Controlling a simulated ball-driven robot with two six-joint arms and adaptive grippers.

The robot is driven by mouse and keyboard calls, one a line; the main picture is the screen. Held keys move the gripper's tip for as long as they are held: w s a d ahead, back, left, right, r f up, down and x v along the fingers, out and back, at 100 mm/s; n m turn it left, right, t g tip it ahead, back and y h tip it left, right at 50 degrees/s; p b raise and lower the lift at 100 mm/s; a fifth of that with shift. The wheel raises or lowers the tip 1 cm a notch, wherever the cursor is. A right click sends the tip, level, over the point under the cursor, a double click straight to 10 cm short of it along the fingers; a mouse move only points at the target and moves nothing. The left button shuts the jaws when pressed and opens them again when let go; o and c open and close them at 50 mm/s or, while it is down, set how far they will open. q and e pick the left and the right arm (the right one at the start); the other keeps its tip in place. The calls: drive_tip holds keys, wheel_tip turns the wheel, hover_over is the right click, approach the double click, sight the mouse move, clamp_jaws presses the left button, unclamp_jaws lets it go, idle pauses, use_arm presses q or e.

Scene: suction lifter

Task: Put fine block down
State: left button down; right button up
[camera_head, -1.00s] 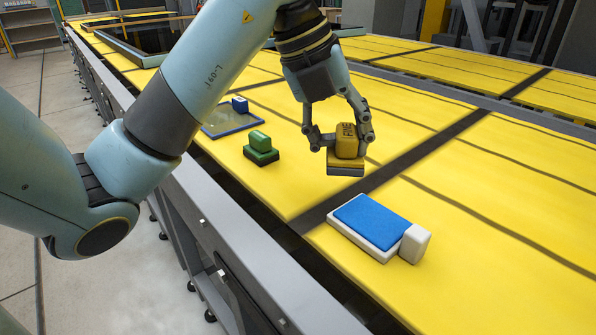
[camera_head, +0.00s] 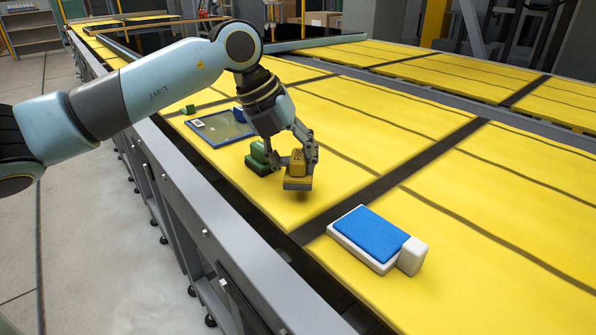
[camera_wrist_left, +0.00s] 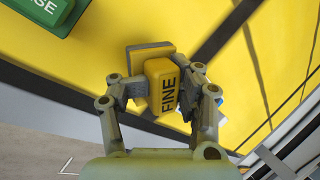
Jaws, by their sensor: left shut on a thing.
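The fine block (camera_head: 298,163) is yellow with a grey sanding base. My left gripper (camera_head: 297,157) is shut on its yellow upper part, one finger on each side. In the left wrist view, the fine block (camera_wrist_left: 164,86) shows its FINE label between the fingers, with the grey base beyond it. It is over the yellow table (camera_head: 345,200), just right of a green block (camera_head: 257,155). A dark shadow lies under it; I cannot tell whether its base touches the table. My right gripper is not in view.
The green block (camera_wrist_left: 45,14) also shows at the wrist view's top left. A blue-framed panel (camera_head: 215,128) lies behind it. A white block with a blue pad (camera_head: 368,234) sits front right, past a dark strip (camera_head: 400,175). Yellow surface between is clear.

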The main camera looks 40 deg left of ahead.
sight(298, 175)
use_arm(q)
wheel_tip(298, 175, down, 3)
drive_tip(key=shift+r, duration=0.1)
drive_tip(key=c, duration=1.5)
unclamp_jaws()
drive_tip(key=o, duration=0.5)
drive_tip(key=shift+p+v, duration=1.6)
drive_tip(key=shift+v, duration=4.4)
